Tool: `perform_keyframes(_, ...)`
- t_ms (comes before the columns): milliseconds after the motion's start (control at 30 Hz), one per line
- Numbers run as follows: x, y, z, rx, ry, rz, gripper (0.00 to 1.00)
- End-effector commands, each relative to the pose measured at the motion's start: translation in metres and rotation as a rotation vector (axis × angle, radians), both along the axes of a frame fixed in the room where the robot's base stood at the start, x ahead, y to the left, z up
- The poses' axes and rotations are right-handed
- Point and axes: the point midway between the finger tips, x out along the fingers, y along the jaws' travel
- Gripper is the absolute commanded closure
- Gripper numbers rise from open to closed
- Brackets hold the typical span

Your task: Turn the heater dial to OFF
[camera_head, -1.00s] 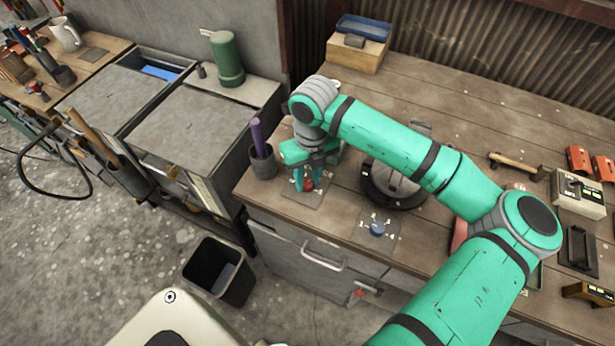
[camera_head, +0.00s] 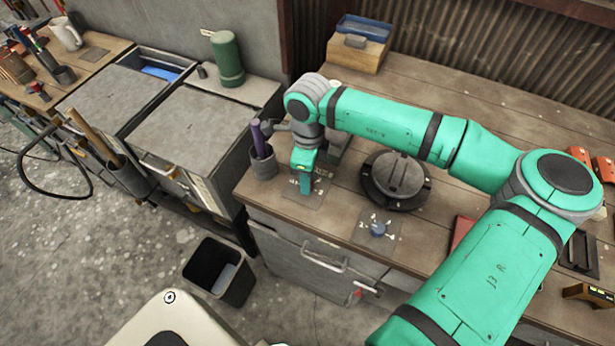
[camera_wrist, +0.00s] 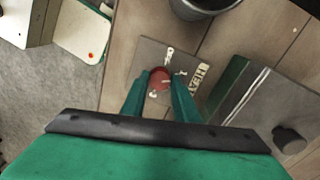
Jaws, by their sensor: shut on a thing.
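The heater dial is most likely the red knob (camera_wrist: 159,79) on a grey plate (camera_wrist: 150,52) with pale markings, seen in the wrist view. My gripper (camera_wrist: 160,84) is shut on the red knob, with a teal finger on each side of it. In the head view my gripper (camera_head: 303,188) is over this plate near the bench's front left edge and hides the red knob.
A dark cup (camera_head: 262,165) with a purple-handled tool stands just left of my gripper. A round black and grey device (camera_head: 397,180) stands to the right. A wooden box with a blue tray (camera_head: 360,38) is at the back. A black bin (camera_head: 218,272) stands on the floor.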

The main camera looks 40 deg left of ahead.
Motion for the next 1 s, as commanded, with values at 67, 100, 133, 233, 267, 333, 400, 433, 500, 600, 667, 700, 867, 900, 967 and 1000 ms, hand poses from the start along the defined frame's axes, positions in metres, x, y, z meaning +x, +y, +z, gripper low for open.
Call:
perform_keyframes(67,-0.0016,0.0032,0.001,0.007,0.001,0.075,0.95)
perform_keyframes(100,-0.0019,0.0035,0.001,0.007,0.001,0.113,0.95)
perform_keyframes(133,-0.002,0.0037,0.001,0.008,0.001,0.142,0.95)
perform_keyframes(233,-0.0024,0.004,0.0012,0.007,0.001,0.237,0.95)
perform_keyframes(267,-0.0025,0.0039,0.0011,0.007,0.001,0.266,0.95)
perform_keyframes(333,-0.0028,0.004,0.0008,0.007,0.002,0.332,0.95)
perform_keyframes(400,-0.0028,0.0042,0.0008,0.008,0.001,0.399,0.95)
perform_keyframes(433,-0.0028,0.0042,0.0009,0.007,0.001,0.427,0.95)
perform_keyframes(500,-0.0026,0.0045,0.0012,0.008,0.0,0.493,0.95)
perform_keyframes(600,-0.0024,0.0044,0.0011,0.007,-0.001,0.587,0.95)
perform_keyframes(667,-0.0027,0.0043,0.0009,0.007,-0.001,0.645,0.95)
perform_keyframes(700,-0.0025,0.0042,0.0008,0.007,-0.001,0.682,0.95)
perform_keyframes(867,-0.0021,0.0035,0.001,0.007,-0.002,0.826,0.95)
perform_keyframes(900,-0.002,0.0034,0.001,0.008,-0.003,0.859,0.95)
perform_keyframes(967,-0.0019,0.0032,0.001,0.008,-0.003,0.906,0.95)
perform_keyframes(1000,-0.002,0.0031,0.001,0.008,-0.003,0.937,0.95)
